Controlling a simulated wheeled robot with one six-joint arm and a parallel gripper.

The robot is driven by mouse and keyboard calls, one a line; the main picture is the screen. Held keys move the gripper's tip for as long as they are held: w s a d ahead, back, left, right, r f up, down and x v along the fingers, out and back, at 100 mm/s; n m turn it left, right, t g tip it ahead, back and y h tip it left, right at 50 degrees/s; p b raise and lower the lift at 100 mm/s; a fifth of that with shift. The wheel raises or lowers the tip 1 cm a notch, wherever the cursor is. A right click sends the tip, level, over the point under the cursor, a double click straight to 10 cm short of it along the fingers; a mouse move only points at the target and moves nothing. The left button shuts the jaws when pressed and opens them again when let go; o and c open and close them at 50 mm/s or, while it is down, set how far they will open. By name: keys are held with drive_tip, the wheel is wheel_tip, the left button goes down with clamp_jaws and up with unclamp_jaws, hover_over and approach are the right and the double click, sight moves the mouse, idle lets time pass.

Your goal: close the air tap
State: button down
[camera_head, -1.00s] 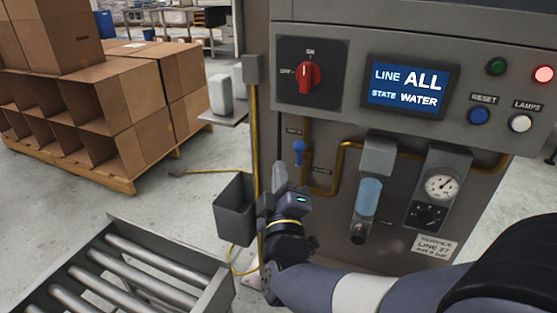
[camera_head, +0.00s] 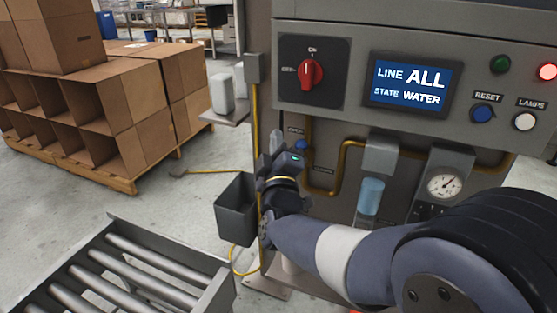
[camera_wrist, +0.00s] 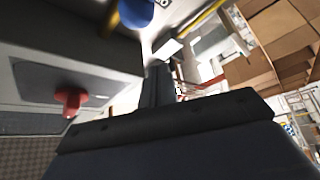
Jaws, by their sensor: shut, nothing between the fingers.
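The air tap, with a blue handle (camera_head: 301,145) on a yellow pipe, is on the grey machine's front panel, below the red rotary switch. My arm hides most of it in the head view; only a bit of blue shows. In the wrist view the blue handle (camera_wrist: 136,12) is at the top edge, cut off by the frame. My gripper (camera_head: 277,142) is shut and empty, just left of the tap in the picture. Its fingers also show in the wrist view (camera_wrist: 158,82), below and right of the blue handle. I cannot tell whether they touch it.
The red switch (camera_head: 311,73) and the screen (camera_head: 411,86) reading "LINE ALL, STATE WATER" are above. A filter bowl (camera_head: 370,196) and gauge (camera_head: 443,184) are to the right. A grey bin (camera_head: 237,207) and roller conveyor (camera_head: 150,270) are at lower left.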

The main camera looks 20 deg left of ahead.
drive_tip(key=d, duration=0.1)
drive_tip(key=w+d+f+b, duration=0.1)
drive_tip(key=d, duration=0.1)
drive_tip(key=shift+w+f, duration=0.35)
drive_tip(key=shift+f, duration=0.05)
